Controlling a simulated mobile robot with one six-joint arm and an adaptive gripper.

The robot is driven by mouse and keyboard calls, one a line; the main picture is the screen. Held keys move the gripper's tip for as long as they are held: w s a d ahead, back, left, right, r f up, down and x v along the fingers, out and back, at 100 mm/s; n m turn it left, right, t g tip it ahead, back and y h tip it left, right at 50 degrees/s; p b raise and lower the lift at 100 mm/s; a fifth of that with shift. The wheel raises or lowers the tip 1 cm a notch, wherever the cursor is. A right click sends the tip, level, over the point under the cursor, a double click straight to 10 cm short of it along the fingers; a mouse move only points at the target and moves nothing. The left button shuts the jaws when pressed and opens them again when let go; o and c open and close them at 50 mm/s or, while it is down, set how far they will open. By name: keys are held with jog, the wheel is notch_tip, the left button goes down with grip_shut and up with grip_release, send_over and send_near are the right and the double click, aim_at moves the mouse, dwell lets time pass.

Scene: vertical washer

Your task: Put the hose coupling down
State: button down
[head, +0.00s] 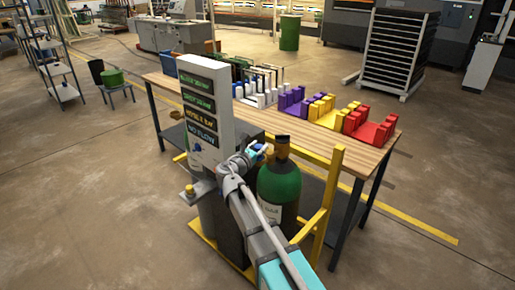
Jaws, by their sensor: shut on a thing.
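My gripper (258,154) is at the end of my arm, near the middle of the view, beside the white panel and in front of the table. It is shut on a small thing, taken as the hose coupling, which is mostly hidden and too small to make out. A little blue and yellow shows at the fingers. The white upright panel (228,78) with dark label strips stands just left of the gripper. A green gas cylinder (279,184) with a brown top stands close on the right. No hose is clearly seen.
A yellow-framed cart (324,206) surrounds the cylinder. Behind it, a wooden table (361,143) carries white, purple (291,100), yellow (320,109) and red (368,127) racks. Open floor lies on both sides.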

jog(key=shift+f, duration=0.2)
jog(key=shift+c, duration=1.4)
grip_release()
jog(key=shift+r, duration=0.2)
jog(key=v, duration=1.2)
jog(key=shift+d, duration=0.15)
